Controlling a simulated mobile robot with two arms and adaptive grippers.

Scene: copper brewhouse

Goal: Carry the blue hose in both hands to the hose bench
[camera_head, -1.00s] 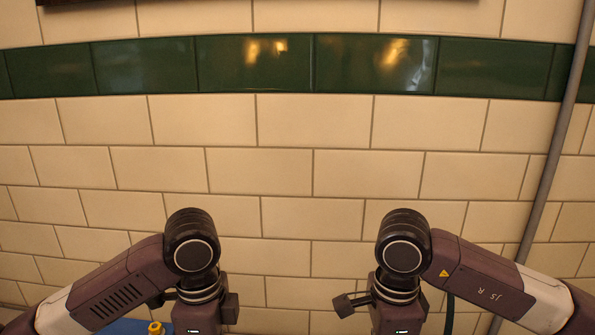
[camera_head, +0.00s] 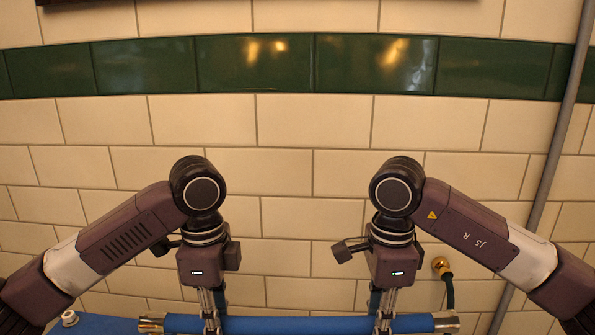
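The blue hose (camera_head: 300,325) lies level across the bottom of the head view, with a brass-coloured end at the left (camera_head: 151,323) and another at the right (camera_head: 446,322). My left gripper (camera_head: 212,322) points down and its fingers are on the hose near its left end. My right gripper (camera_head: 383,322) points down and its fingers are on the hose near its right end. Both look shut on it, though the fingertips are partly cut off by the picture's lower edge. No hose bench can be made out.
A blue surface (camera_head: 95,325) with a small pale round fitting (camera_head: 69,318) shows at the bottom left. A brass wall fitting (camera_head: 441,266) with a dark line hanging down is beside my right gripper. A grey pipe (camera_head: 548,180) runs up the tiled wall (camera_head: 310,220) at the right.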

